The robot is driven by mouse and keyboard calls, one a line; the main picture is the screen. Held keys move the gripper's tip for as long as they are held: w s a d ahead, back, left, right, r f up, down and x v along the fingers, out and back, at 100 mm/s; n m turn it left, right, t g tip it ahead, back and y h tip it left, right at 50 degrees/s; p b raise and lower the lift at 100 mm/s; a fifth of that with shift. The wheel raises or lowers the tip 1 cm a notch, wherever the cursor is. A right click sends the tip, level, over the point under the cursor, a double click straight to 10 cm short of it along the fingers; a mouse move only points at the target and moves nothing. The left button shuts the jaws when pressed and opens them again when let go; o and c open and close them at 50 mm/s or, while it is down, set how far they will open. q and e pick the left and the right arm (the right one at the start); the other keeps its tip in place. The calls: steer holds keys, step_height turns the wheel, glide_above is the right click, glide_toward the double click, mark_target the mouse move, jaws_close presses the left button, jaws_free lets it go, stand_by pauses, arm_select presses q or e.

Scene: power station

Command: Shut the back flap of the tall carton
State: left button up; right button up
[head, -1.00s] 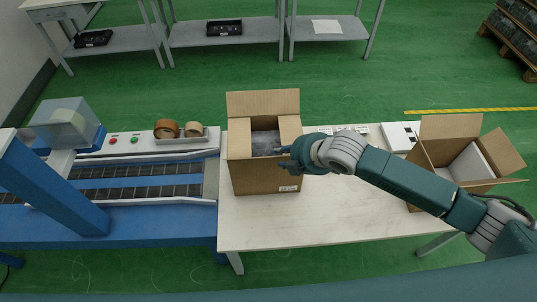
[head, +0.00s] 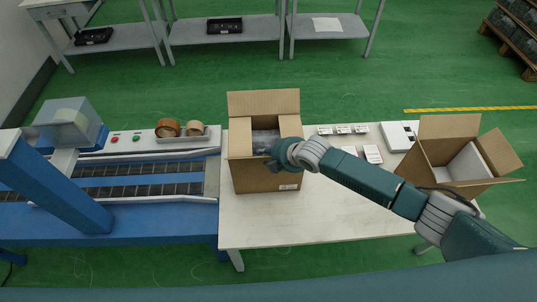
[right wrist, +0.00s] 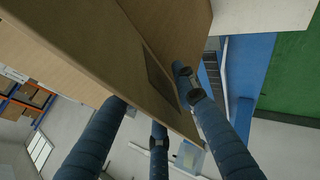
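The tall carton (head: 262,178) stands upright on the white table. Its back flap (head: 263,103) is raised, standing up along the far edge. Tan side flaps (head: 240,144) lie at the left and right of the opening, with grey contents (head: 265,138) showing between them. My right gripper (head: 277,160) is at the front right of the carton's top, apart from the back flap and partly covering the opening. In the right wrist view its fingers (right wrist: 158,130) are spread around cardboard (right wrist: 130,60), with no clear grip; contact is unclear. My left gripper is out of view.
A second open carton (head: 455,165) stands at the table's right end. Small white items (head: 345,130) lie between the cartons. Tape rolls (head: 180,128) and a blue conveyor (head: 130,180) are on the left. The front of the table is clear.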

steer(key=shift+c, duration=0.6)
jaws_close()
steer(key=shift+w, duration=0.15)
steer(key=shift+w+g+b, duration=0.35)
steer(key=shift+g+b, duration=0.4)
steer(key=shift+g, duration=0.05)
steer(key=g+b, duration=0.2)
steer(key=b, duration=0.2)
steer(key=w+m+g+b, duration=0.1)
steer(key=g+b, duration=0.1)
steer(key=b, duration=0.2)
steer(key=shift+w, duration=0.15)
steer(key=shift+w+r+g+b, duration=0.1)
steer(key=shift+r+g+b, duration=0.15)
steer(key=shift+g+b, duration=0.45)
